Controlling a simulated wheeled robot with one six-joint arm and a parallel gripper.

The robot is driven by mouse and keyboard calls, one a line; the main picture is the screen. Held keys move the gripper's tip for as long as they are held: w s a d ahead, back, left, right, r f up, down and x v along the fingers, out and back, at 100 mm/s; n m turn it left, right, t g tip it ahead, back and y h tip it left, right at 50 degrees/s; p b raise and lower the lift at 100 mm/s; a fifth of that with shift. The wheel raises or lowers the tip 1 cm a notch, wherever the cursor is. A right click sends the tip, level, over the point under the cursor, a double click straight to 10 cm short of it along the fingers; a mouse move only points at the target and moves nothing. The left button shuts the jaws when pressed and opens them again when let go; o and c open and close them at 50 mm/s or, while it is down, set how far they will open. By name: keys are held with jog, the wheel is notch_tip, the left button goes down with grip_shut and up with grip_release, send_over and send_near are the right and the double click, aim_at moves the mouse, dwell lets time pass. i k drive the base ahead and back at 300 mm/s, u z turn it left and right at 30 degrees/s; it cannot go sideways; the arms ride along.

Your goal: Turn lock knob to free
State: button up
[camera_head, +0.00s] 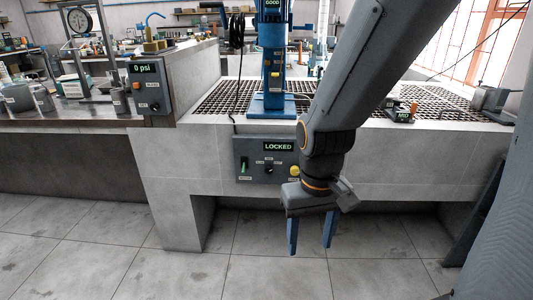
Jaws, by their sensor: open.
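A grey control panel (257,172) is mounted on the front of the concrete bench, with a lit display (279,146) reading LOCKED. Below the display is a small dark knob (269,162) at the panel's middle, too small to read its setting. A green switch (243,166) is on its left and a yellow knob (295,170) on its right. My gripper (310,246) hangs with its two blue fingers pointing down, apart and empty. It is below and to the right of the panel in the picture. My arm covers the area just right of the panel.
A blue machine column (274,70) stands on the bench above the panel, beside dark grating (225,98). A second panel (152,88) reading 0 psi is at the left. A small MID box (402,113) sits at the right. The tiled floor in front is clear.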

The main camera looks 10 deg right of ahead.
aim_at(294, 169)
jog(key=u, duration=2.25)
jog(key=i, duration=0.35)
jog(key=z, duration=2.8)
